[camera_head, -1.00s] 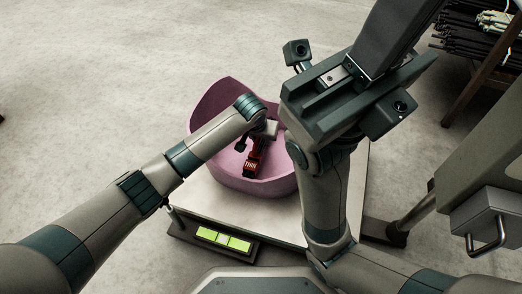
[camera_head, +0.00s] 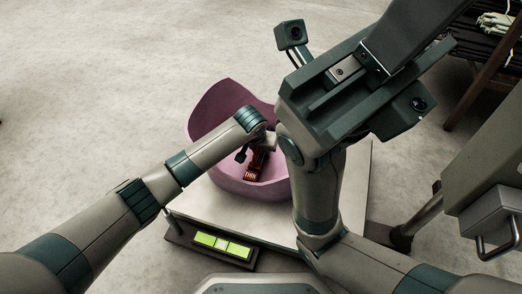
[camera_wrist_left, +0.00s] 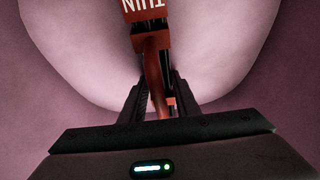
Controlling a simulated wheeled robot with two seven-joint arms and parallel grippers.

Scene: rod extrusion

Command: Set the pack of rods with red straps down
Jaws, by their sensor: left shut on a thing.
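The pack of rods with red straps (camera_head: 252,171) is inside the pink bin (camera_head: 207,120), with a red label lettered in white. In the left wrist view the dark rods and red strap (camera_wrist_left: 153,42) run between the finger pads. My left gripper (camera_head: 250,154) reaches down into the bin and is shut on the pack. The wrist view shows the same gripper (camera_wrist_left: 157,95) with pink walls around it. Whether the pack touches the bin's floor I cannot tell. My right gripper (camera_head: 362,85) is raised at upper right; its jaw state is unclear.
The bin stands on a pale scale platform (camera_head: 205,203) with a lit green display (camera_head: 222,244). A rack with dark rods (camera_head: 475,50) stands at upper right. A grey machine with a handle (camera_head: 490,215) is at right. The floor at left is clear.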

